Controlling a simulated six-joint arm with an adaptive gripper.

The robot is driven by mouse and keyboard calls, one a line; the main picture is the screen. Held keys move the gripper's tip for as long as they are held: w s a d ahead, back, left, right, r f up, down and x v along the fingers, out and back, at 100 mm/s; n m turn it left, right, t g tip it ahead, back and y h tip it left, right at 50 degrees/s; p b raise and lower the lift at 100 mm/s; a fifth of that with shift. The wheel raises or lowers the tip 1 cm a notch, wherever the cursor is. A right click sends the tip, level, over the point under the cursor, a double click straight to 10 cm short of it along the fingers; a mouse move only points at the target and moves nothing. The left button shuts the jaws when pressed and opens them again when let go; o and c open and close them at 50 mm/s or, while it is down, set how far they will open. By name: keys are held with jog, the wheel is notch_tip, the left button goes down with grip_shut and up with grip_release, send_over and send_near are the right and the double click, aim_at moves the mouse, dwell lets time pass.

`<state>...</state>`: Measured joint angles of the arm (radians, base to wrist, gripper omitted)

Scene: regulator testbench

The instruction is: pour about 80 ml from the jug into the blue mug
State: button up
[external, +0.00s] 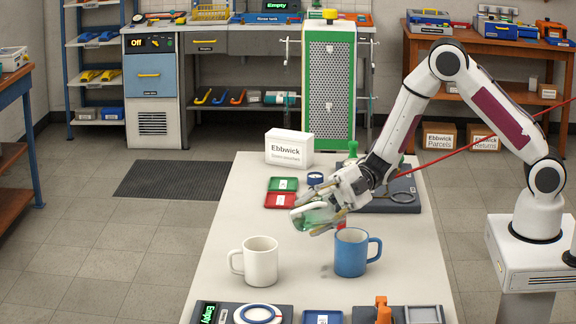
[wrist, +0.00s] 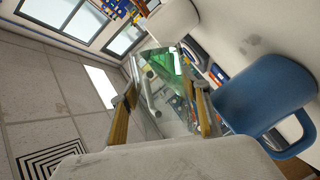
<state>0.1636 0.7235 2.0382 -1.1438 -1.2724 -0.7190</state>
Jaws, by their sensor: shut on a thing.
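My gripper (external: 326,211) is shut on the clear, greenish glass jug (external: 311,217) and holds it tilted above the table. In the wrist view the jug (wrist: 157,85) sits between my two fingers (wrist: 163,112). The blue mug (external: 350,256) stands upright on the table with its handle to the right, just below and a little right of the jug. It also shows at the right of the wrist view (wrist: 262,98). The liquid level in the jug and the inside of the blue mug cannot be made out clearly.
A white mug (external: 260,262) stands left of the blue mug. Green (external: 283,184) and red (external: 279,201) trays and a white box (external: 289,148) lie behind. A small scale with a round plate (external: 258,314) and other devices line the near edge.

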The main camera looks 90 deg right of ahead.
aim_at(295, 223)
jog(key=shift+s+a+r+m+g+h, duration=0.1)
jog(key=shift+r+m+g+h, duration=0.15)
jog(key=shift+m, duration=0.35)
jog(key=shift+a+r+m+g+h, duration=0.1)
jog(key=shift+m+g, duration=0.25)
jog(key=shift+m, duration=0.25)
jog(key=shift+r+m+g, duration=0.25)
jog(key=shift+m+g, duration=0.05)
jog(key=shift+m, duration=0.3)
dwell(0.4)
jog(key=shift+w+d+f+m+g, duration=0.1)
jog(key=shift+w+f+m+g, duration=0.2)
jog(key=shift+f, duration=0.35)
jog(key=shift+w+d+f+m+g, duration=0.1)
jog(key=shift+w+f+m+g, duration=0.1)
jog(key=shift+w+f+m, duration=0.3)
jog(key=shift+f, duration=0.15)
jog(key=shift+w+m+g, duration=0.25)
jog(key=shift+m+g, duration=0.15)
jog(key=shift+m, duration=0.1)
jog(key=shift+w+r+m+g, duration=0.35)
jog(key=shift+r+m+g, duration=0.1)
jog(key=shift+m, duration=0.15)
jog(key=shift+w+f+m, duration=0.1)
jog(key=shift+w+m, duration=0.1)
jog(key=shift+m, duration=0.1)
jog(key=shift+w+d+f+m+g, duration=0.1)
jog(key=shift+w+m+g, duration=0.05)
jog(key=shift+m+g, duration=0.35)
jog(key=shift+w, duration=0.1)
